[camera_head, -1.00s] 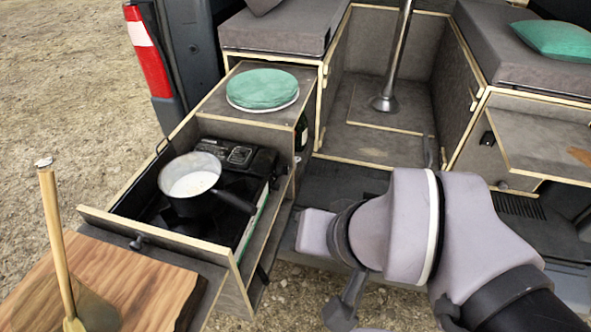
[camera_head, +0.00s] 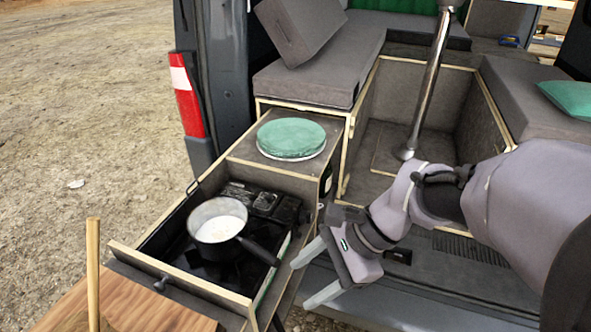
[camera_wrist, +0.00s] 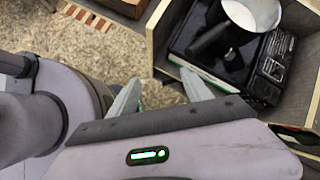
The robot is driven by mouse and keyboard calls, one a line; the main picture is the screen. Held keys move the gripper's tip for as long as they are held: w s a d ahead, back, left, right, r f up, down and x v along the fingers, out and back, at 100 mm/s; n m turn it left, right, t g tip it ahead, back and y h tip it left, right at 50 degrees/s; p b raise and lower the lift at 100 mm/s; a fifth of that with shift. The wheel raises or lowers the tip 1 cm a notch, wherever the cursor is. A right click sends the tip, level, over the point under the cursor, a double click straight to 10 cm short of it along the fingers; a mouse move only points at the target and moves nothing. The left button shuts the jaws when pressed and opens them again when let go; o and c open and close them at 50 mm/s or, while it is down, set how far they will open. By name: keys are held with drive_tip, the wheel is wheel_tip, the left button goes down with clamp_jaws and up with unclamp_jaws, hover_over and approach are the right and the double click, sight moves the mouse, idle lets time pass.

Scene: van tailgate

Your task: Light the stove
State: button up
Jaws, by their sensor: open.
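The black camping stove (camera_head: 272,203) sits in the pulled-out drawer at the van's tail, with its control panel at the far end. A light pot (camera_head: 218,220) with white contents stands on it, its black handle pointing to the lower right. No flame shows. In the wrist view the stove (camera_wrist: 273,68) and pot (camera_wrist: 252,12) are at the upper right. My gripper (camera_head: 302,277) is open and empty, just right of the drawer's side wall and apart from the stove. Its two fingers also show in the wrist view (camera_wrist: 163,92), over the ground beside the drawer.
The wooden drawer front (camera_head: 180,272) and side walls border the stove. A green round cushion (camera_head: 291,138) lies on the cabinet behind it. A wooden board (camera_head: 140,312) and an upright stick (camera_head: 93,275) are at the lower left. A metal post (camera_head: 428,80) stands in the van.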

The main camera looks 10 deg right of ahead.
drive_tip(key=w+d+f+m+t+y+p, duration=0.1)
drive_tip(key=w+d+f+m+y+p, duration=0.15)
drive_tip(key=w+m+y, duration=0.45)
drive_tip(key=m+t+h+p, duration=0.25)
drive_tip(key=m+t, duration=0.95)
drive_tip(key=m, duration=1.2)
approach(306, 218)
drive_tip(key=b+x, duration=0.4)
drive_tip(key=x, duration=0.4)
drive_tip(key=shift+w+d+f+t+h, duration=0.2)
drive_tip(key=shift+d+f+t+h, duration=0.15)
drive_tip(key=shift+h, duration=0.1)
drive_tip(key=shift+c, duration=0.3)
clamp_jaws()
drive_tip(key=shift+b, duration=0.3)
